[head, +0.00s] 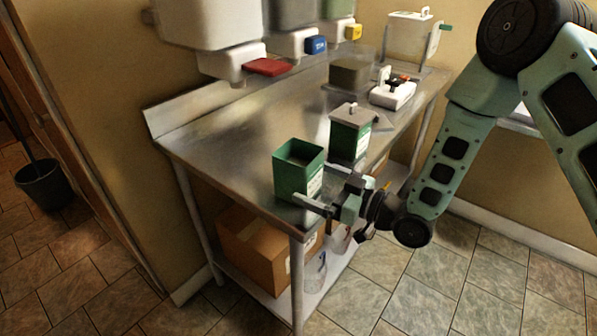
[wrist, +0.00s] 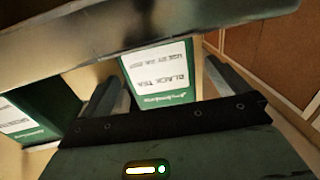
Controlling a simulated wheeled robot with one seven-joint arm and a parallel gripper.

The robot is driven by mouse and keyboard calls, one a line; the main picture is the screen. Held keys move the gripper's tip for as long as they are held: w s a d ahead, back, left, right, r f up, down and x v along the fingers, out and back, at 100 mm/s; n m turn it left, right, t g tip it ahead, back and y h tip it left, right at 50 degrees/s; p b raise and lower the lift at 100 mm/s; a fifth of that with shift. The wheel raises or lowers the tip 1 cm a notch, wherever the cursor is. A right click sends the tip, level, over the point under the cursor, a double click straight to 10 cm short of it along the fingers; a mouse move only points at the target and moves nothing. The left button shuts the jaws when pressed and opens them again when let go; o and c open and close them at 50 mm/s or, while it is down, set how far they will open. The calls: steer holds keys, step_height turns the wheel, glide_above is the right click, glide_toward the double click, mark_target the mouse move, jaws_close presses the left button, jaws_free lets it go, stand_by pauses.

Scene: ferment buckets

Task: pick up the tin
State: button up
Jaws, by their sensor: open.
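A green tin (head: 288,177) with a dark, open-looking top and a white label stands upright near the front corner of the steel table. In the wrist view, this tin (wrist: 166,92) shows upside down, its label reading "BLACK TEA". A second green tin (head: 347,141), with a pale knobbed lid, stands behind it to the right; it shows at the left of the wrist view (wrist: 22,118). My gripper (head: 312,184) is open at the front tin's labelled side, its fingers (wrist: 162,75) spread toward the tin's two sides. I cannot tell whether they touch it.
The steel table (head: 225,150) has clear room left of the tins. A white device (head: 393,94) and a brownish block (head: 349,76) stand further back. Wall dispensers with red (head: 268,67) and blue (head: 316,45) parts hang above. A cardboard box (head: 253,246) sits on the lower shelf.

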mark_target(298, 173)
steer(key=p+x, duration=0.1)
steer(key=x, duration=0.1)
steer(key=p+x, duration=0.1)
steer(key=x, duration=0.2)
steer(key=shift+r, duration=0.2)
steer(key=shift+w+a, duration=0.15)
steer(key=shift+a, duration=0.1)
steer(key=shift+f, duration=0.1)
steer(key=shift+c, duration=0.3)
steer(key=c, duration=1)
steer(key=shift+c, duration=0.4)
